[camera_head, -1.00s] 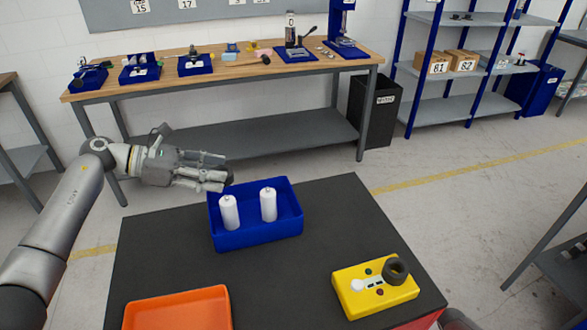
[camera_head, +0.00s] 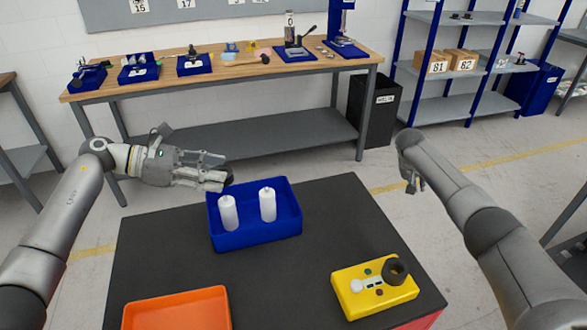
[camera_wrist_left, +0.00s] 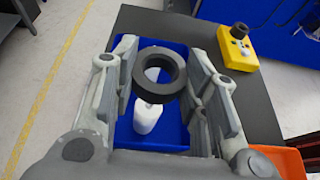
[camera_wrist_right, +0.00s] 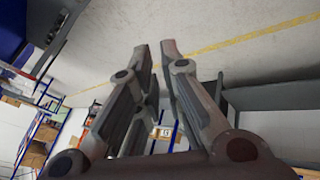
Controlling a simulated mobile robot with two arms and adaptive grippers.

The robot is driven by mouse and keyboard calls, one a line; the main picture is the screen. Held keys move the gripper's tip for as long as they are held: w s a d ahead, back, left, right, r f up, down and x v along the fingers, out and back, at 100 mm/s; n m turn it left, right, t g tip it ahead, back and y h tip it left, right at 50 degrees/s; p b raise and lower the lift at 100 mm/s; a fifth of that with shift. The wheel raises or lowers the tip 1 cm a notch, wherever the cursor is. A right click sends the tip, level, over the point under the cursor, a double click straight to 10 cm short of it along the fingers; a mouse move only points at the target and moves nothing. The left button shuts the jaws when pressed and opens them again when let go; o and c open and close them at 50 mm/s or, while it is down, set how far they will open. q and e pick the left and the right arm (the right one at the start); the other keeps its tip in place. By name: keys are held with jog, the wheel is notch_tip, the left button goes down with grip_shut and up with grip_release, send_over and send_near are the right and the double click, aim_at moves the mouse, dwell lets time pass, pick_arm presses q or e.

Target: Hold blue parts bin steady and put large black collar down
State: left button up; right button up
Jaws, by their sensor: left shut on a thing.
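The blue parts bin (camera_head: 258,232) sits at the back of the dark table, with two white cylinders (camera_head: 229,212) (camera_head: 268,205) standing in it. My left gripper (camera_head: 222,178) is over the bin's back left corner, shut on the large black collar (camera_wrist_left: 150,94). In the left wrist view the collar lies between the fingers, above the bin and one white cylinder; in the head view the fingers mostly hide it. My right gripper (camera_head: 412,182) is right of the table, apart from the bin. Its fingers (camera_wrist_right: 154,48) are apart with nothing between them.
A yellow block (camera_head: 375,294) with a dark ring (camera_head: 396,271) and small parts sits at the table's front right. An orange tray (camera_head: 178,292) is at the front left. The dark table top (camera_head: 325,210) is clear around the bin's right side. A workbench (camera_head: 218,70) stands behind.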

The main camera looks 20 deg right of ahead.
jog(key=w+a+r+n+t, duration=0.1)
jog(key=w+a+r+t, duration=0.1)
jog(key=w+r, duration=0.5)
jog(key=w+a+r+t, duration=0.2)
jog(key=w+r, duration=0.1)
jog(key=r, duration=0.8)
pick_arm(q)
jog(key=shift+d, duration=0.1)
jog(key=shift+a, duration=0.2)
jog(key=shift+d, duration=0.1)
pick_arm(e)
jog(key=n+g+y, duration=0.5)
jog(key=g+y, duration=0.1)
send_over(293, 212)
notch_tip(293, 212, down, 4)
jog(key=shift+w+f, duration=0.1)
jog(key=shift+f, duration=0.1)
notch_tip(293, 212, down, 12)
jog(key=shift+d+r, duration=0.1)
jog(key=shift+r, duration=0.1)
